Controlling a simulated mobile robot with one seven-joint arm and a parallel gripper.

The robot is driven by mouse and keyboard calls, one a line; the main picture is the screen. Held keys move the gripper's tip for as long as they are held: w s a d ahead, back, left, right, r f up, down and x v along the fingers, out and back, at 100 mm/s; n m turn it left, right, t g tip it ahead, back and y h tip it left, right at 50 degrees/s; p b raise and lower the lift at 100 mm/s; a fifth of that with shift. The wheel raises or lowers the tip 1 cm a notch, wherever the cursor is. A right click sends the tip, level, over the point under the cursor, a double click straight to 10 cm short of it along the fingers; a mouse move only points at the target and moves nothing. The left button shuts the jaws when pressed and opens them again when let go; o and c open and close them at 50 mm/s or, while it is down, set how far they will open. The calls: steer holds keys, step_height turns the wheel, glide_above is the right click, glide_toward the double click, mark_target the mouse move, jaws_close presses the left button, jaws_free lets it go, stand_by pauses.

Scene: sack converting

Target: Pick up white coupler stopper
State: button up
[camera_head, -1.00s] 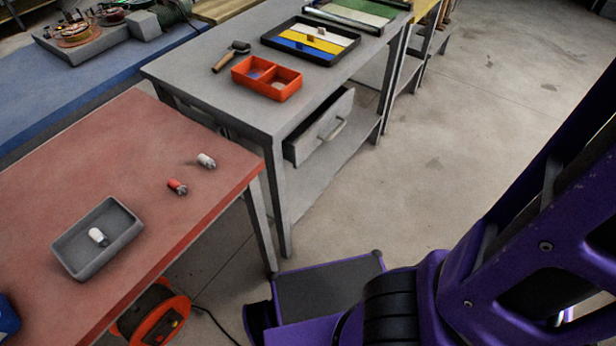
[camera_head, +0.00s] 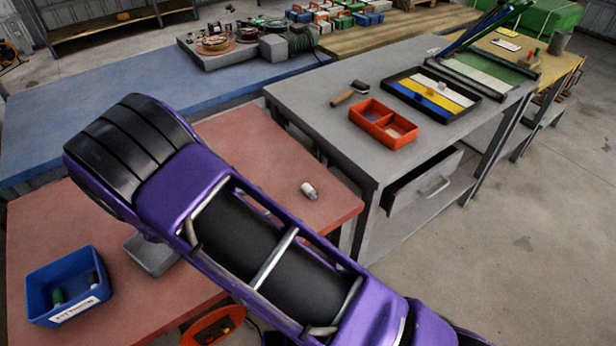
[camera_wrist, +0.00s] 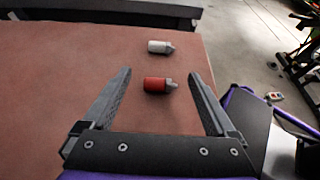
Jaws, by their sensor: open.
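A white coupler stopper (camera_head: 309,191) with a grey end lies on its side on the red table, near the right corner. It also shows in the wrist view (camera_wrist: 160,47), beyond my fingertips. A red stopper (camera_wrist: 159,85) with a grey end lies nearer; in the picture it appears between my fingers. My gripper (camera_wrist: 161,73) is open and empty, its fingers apart over the table. My arm hides the red stopper and most of the grey tray (camera_head: 150,256) in the head view; the tray's contents cannot be seen.
A blue bin (camera_head: 38,299) with small items stands on the red table (camera_head: 262,160) at left. The grey bench (camera_head: 335,126) beside it holds an orange divided tray (camera_head: 386,136), a brush and a black tray with coloured strips. Its drawer (camera_head: 424,183) is open.

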glide_toward(305, 192)
steer(key=x, duration=0.2)
steer(key=shift+w+d+f, duration=0.15)
steer(key=shift+d, duration=0.05)
steer(key=x, duration=0.5)
steer(key=c, duration=1.5)
